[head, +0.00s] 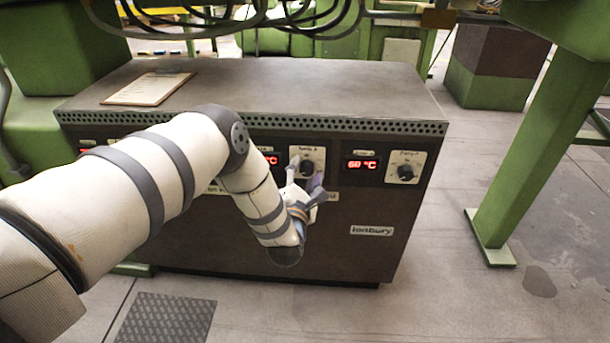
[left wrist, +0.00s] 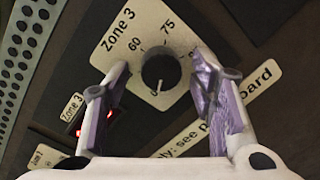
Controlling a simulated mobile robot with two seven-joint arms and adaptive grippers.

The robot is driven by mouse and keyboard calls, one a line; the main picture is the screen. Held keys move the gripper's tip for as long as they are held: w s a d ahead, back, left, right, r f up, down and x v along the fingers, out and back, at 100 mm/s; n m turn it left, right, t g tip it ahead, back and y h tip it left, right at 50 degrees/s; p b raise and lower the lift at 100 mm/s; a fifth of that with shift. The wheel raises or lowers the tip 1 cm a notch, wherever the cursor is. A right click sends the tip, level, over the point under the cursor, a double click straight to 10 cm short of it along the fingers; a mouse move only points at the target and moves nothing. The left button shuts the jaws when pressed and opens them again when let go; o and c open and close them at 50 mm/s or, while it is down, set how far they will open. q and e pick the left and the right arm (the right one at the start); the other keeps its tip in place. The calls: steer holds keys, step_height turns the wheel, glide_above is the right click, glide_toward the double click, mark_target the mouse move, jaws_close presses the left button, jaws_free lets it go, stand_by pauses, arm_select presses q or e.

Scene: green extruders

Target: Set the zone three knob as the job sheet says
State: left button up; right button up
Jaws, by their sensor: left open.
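The zone three knob (left wrist: 160,70) is black and round on a cream plate (left wrist: 125,46) marked "Zone 3", with 60, 75 and 0 legible. Its white pointer line is at the plate's lower side, by the 0. My left gripper (head: 307,177) is open at this knob, one finger on each side, with gaps visible in the left wrist view. In the head view the knob (head: 307,167) is partly covered by the fingers. The sheet on a clipboard (head: 146,89) lies on the cabinet top; its writing is too small to read. My right gripper is not seen.
The dark cabinet (head: 368,259) carries another knob (head: 405,173) to the right, beside a red display (head: 361,164) reading 60 °C. My left arm hides much of the front panel's left side. A green post (head: 528,130) stands at the right. Floor between is clear.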

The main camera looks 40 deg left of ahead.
arm_select(q)
steer(key=c, duration=1.1)
steer(key=shift+c, duration=0.2)
